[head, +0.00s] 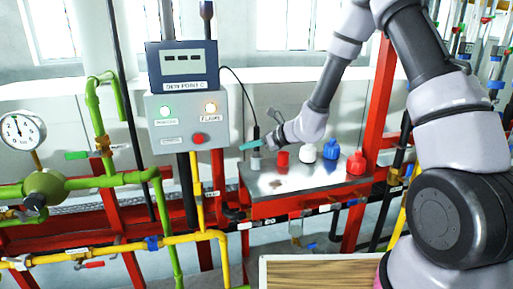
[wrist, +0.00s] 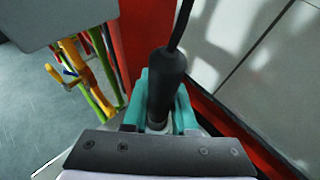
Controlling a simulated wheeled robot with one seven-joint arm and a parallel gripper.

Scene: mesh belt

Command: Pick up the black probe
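The black probe (wrist: 166,80) stands upright with a thin cable rising from its top. In the head view the probe (head: 256,132) is above a small grey holder (head: 256,161) on the metal shelf. My gripper (head: 254,144) reaches in from the right, its teal fingers level with the probe's lower part. In the wrist view the fingers (wrist: 162,108) lie close against both sides of the probe and appear shut on it. The fingers hide part of its lower end, and I cannot tell whether it is still seated in the holder.
A red cup (head: 282,159), a white bottle (head: 307,153), a blue bottle (head: 331,149) and a red bottle (head: 356,163) stand on the shelf (head: 315,179). A grey control box (head: 187,121) is close on the left. Pipes surround the shelf.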

